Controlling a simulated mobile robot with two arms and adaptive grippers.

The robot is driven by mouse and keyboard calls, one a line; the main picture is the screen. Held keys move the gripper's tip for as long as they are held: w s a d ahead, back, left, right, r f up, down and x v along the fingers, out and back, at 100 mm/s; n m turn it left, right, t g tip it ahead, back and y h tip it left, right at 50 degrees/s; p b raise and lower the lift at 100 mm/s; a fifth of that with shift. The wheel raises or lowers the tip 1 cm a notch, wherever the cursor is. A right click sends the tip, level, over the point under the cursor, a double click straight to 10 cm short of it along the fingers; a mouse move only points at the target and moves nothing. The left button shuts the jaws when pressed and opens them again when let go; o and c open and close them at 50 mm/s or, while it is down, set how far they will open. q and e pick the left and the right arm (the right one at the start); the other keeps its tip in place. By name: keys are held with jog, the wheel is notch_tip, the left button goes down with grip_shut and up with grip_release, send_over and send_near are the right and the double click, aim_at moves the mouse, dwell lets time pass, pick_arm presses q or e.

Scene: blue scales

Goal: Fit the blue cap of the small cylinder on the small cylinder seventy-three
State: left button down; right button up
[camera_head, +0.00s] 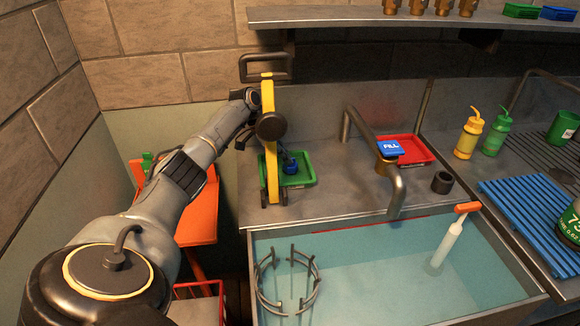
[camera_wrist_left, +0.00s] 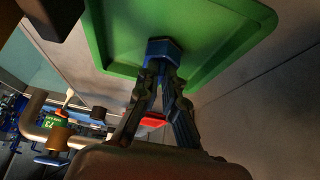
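In the head view my left gripper (camera_head: 286,158) is small and partly hidden behind a yellow upright. The cylinder marked 73 (camera_head: 569,228) is dark green and cut off by the right edge. My right gripper is not in view.
The yellow upright (camera_head: 269,140) with a dark knob stands close in front of the green tray. A red tray (camera_head: 424,152), a tap (camera_head: 396,190) and a dark cup (camera_head: 442,183) are to the right. The sink (camera_head: 380,290) holds a wire ring. A blue rack (camera_head: 520,215) lies right.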

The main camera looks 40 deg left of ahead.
pick_arm(q)
jog(key=shift+f, duration=0.1)
jog(key=shift+r+p, duration=0.55)
jog(key=shift+p, duration=0.05)
jog(key=shift+r+p, duration=1)
jog(key=shift+r, duration=0.4)
jog(key=shift+a, duration=0.15)
